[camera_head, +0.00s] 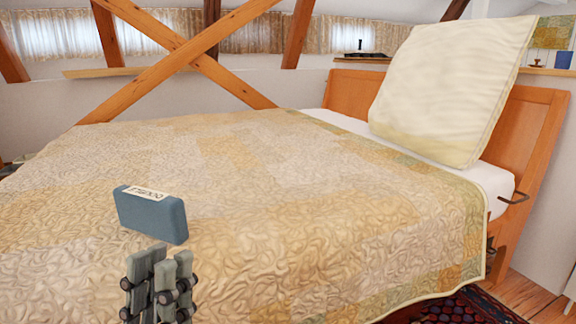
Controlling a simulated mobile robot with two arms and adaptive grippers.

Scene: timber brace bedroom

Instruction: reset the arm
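My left gripper (160,268) is low in the head view, left of centre, over the quilt. Its grey fingers point up in the picture and stand close together. Whether a gap lies between them is not clear. A blue-grey block (151,215) with a pale lettered label on its top edge shows just above the fingertips, against the quilt. I see nothing held between the fingers. Whether they touch the block cannot be told. My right gripper is not in view.
A wide bed with a patchwork quilt (270,190) fills the middle. A cream pillow (450,90) leans near the wooden headboard (535,130). Crossed timber braces (185,55) stand behind the bed. A patterned rug (465,308) lies on the floor at lower right.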

